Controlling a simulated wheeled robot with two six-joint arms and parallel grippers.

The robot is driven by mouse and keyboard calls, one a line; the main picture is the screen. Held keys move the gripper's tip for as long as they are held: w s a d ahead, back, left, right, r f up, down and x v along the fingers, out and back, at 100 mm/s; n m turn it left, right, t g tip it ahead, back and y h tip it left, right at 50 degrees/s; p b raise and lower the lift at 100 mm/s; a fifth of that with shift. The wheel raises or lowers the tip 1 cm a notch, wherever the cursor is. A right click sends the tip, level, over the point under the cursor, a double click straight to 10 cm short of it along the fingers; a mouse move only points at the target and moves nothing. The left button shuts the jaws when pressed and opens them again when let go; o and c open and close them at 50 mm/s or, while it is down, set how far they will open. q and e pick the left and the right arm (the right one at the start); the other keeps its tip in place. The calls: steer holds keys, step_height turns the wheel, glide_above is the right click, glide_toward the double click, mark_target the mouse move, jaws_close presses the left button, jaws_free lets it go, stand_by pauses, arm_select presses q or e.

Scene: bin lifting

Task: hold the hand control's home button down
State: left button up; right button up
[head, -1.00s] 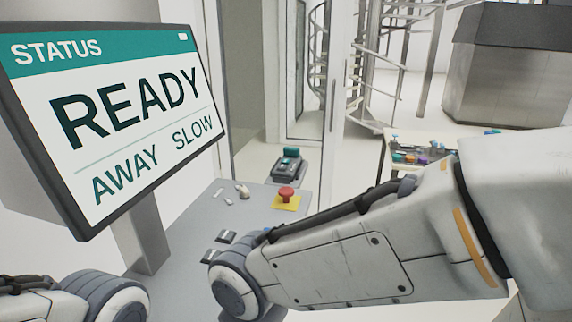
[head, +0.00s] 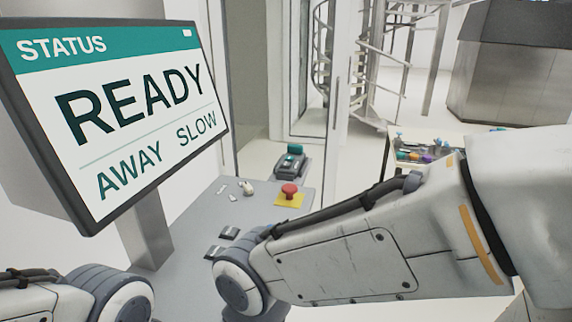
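The hand control (head: 290,161) is probably the small dark grey unit with a teal top at the far end of the grey console. Its individual buttons are too small to tell apart, so I cannot pick out the home button. My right arm crosses the view from the right and its wrist covers part of the console; the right gripper is out of sight. My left arm shows only at the bottom left corner, and the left gripper is not in view. A status screen (head: 120,120) at the left reads READY, AWAY, SLOW.
The grey console (head: 185,255) carries a red mushroom button (head: 289,190) on a yellow plate, a small light-coloured knob (head: 248,187) and two dark rocker-like switches (head: 229,233). A table (head: 405,172) with several coloured items stands behind. A glass door frame and spiral stair lie beyond.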

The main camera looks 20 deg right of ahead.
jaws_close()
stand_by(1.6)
